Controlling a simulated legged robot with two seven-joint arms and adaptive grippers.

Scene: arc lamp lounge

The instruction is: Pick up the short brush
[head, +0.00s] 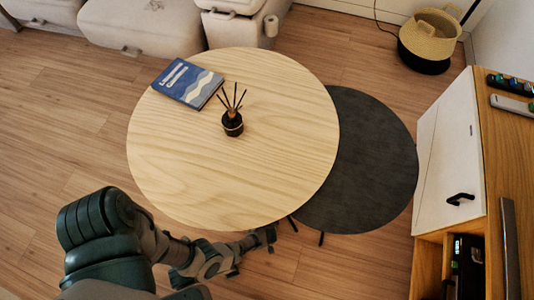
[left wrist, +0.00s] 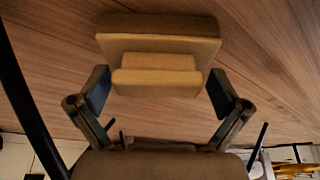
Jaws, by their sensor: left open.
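A tan, stepped block (left wrist: 160,55), likely the short brush, lies on the wooden floor in the left wrist view. It has a wide back part and a narrower front part. My left gripper (left wrist: 158,92) is open, with one finger on each side of the block's narrower part; a gap shows on both sides. In the head view my left gripper (head: 256,250) is low by the front edge of the round wooden table. I cannot make out the block there. My right gripper is not in view.
The round wooden table (head: 190,150) holds a blue book (head: 187,82) and a reed diffuser (head: 232,122). A lower dark round table (head: 375,165) stands to its right. A cabinet (head: 450,160) is at the right, a basket (head: 430,35) behind. Bare floor is at left.

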